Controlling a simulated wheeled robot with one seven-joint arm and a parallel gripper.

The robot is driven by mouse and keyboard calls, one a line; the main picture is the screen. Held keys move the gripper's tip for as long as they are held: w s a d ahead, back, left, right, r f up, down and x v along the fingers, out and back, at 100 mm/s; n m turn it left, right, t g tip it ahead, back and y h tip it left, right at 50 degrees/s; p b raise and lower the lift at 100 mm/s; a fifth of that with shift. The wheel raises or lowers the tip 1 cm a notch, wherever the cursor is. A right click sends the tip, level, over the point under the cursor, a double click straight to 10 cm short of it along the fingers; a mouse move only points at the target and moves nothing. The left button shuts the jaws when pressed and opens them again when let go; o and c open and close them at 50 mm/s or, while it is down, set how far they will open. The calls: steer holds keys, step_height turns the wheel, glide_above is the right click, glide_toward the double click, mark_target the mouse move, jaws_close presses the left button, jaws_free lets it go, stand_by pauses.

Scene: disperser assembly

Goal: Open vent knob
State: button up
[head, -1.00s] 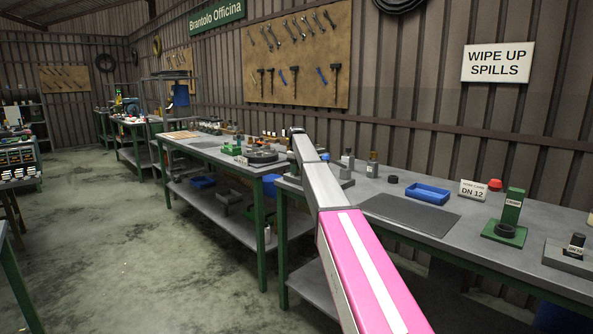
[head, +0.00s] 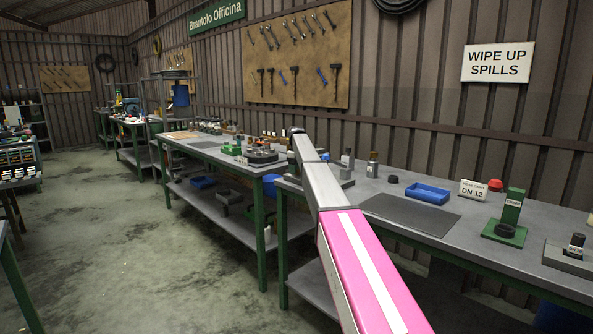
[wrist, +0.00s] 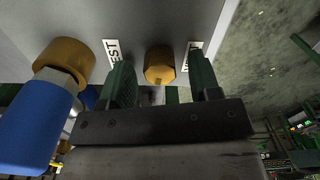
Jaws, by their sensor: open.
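A round brass knob (wrist: 160,66) on a grey surface shows in the wrist view, between the two green fingers of my gripper (wrist: 161,74). The fingers are open, one on each side of the knob, with visible gaps on both sides. A label (wrist: 112,52) reading "EST" shows by the left finger. Another label (wrist: 191,54) sits by the right finger and is mostly covered by it, so I cannot read it fully. Whether the fingers are level with the knob in depth is hard to tell. In the head view my arm hides the gripper and knob.
A blue cylinder (wrist: 38,122) with a brass cap (wrist: 62,60) stands close left of my gripper in the wrist view. In the head view, a blue tray (head: 428,194), a dark mat (head: 408,218) and a green stand (head: 510,212) are on the right bench.

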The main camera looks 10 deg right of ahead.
step_height(320, 180, up, 11)
stand_by(0.5)
steer(key=shift+f, duration=0.15)
